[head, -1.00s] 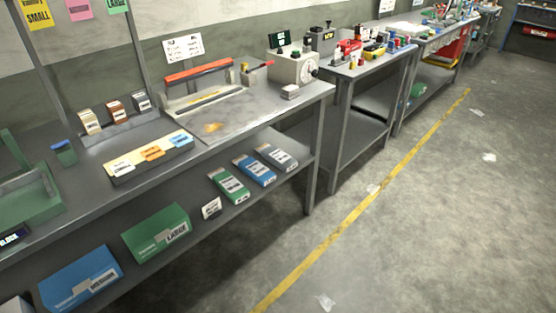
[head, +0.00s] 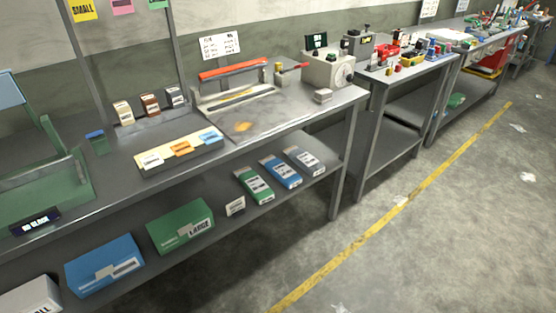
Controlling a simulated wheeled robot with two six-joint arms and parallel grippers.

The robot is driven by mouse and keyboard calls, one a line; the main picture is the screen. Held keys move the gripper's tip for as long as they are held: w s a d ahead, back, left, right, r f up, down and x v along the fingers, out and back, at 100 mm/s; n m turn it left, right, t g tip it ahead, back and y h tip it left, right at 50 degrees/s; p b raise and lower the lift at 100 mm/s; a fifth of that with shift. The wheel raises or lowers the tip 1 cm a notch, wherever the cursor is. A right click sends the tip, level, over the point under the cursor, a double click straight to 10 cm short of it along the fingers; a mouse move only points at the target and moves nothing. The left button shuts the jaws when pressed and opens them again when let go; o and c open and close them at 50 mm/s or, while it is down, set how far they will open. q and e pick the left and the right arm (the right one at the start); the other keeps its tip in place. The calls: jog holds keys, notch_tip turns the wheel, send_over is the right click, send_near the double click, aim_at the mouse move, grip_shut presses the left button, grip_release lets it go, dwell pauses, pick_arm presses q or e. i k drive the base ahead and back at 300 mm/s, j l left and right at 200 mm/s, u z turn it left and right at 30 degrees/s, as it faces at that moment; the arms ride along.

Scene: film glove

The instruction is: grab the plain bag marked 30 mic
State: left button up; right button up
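Flat bag packs lie on the lower shelf of the near bench: a green one (head: 254,186), a blue one (head: 281,172) and a grey one (head: 304,160). Each has a white label whose print is too small to read, so I cannot tell which is marked 30 mic. A small white card (head: 235,206) stands left of the green pack. Neither of my grippers is in view.
On the same shelf sit a green box marked LARGE (head: 180,228), a blue box (head: 104,265) and a whitish box (head: 31,296). The bench top (head: 285,117) above overhangs them. A second bench (head: 425,72) stands beyond.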

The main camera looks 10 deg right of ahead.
aim_at(308, 163)
jog(key=i+l+u, duration=0.2)
jog(key=l, duration=0.25)
jog(key=i+l+u, duration=0.2)
jog(key=l, duration=0.25)
jog(key=l+u, duration=0.2)
jog(key=l, duration=0.25)
jog(key=i+l+u, duration=0.25)
jog(key=l, duration=0.25)
jog(key=k, duration=0.15)
